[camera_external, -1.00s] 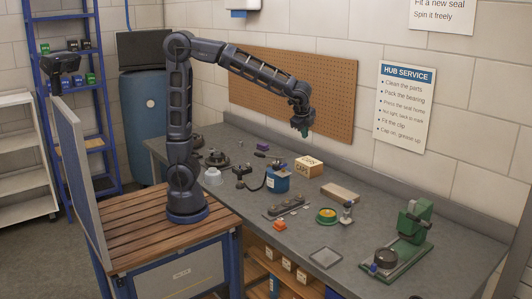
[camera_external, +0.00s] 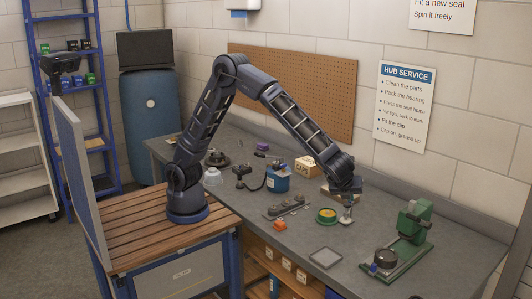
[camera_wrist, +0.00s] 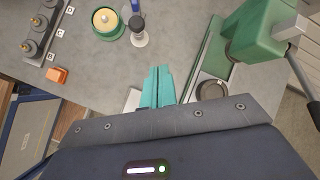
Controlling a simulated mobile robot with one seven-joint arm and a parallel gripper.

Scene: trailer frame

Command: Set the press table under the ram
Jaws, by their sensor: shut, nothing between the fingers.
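The green press (camera_external: 411,226) stands at the right end of the bench, its head and lever also showing in the wrist view (camera_wrist: 252,38). A dark round press table (camera_external: 386,255) sits on the front part of its green base, out from the column; in the wrist view it is partly hidden (camera_wrist: 212,88) by my gripper housing. A blue knob (camera_external: 373,268) is at the base's front end. My gripper (camera_wrist: 158,70) has teal fingers, shut and empty, pointing down above the bench left of the press. I cannot make out the ram's tip.
Left of the press are a green-rimmed dish with yellow inside (camera_external: 327,215) and a small pale stand with a dark top (camera_external: 346,214). A tray of dark parts (camera_external: 286,207), an orange block (camera_external: 280,225) and a flat grey square (camera_external: 326,257) lie nearby. The bench in front of the press is clear.

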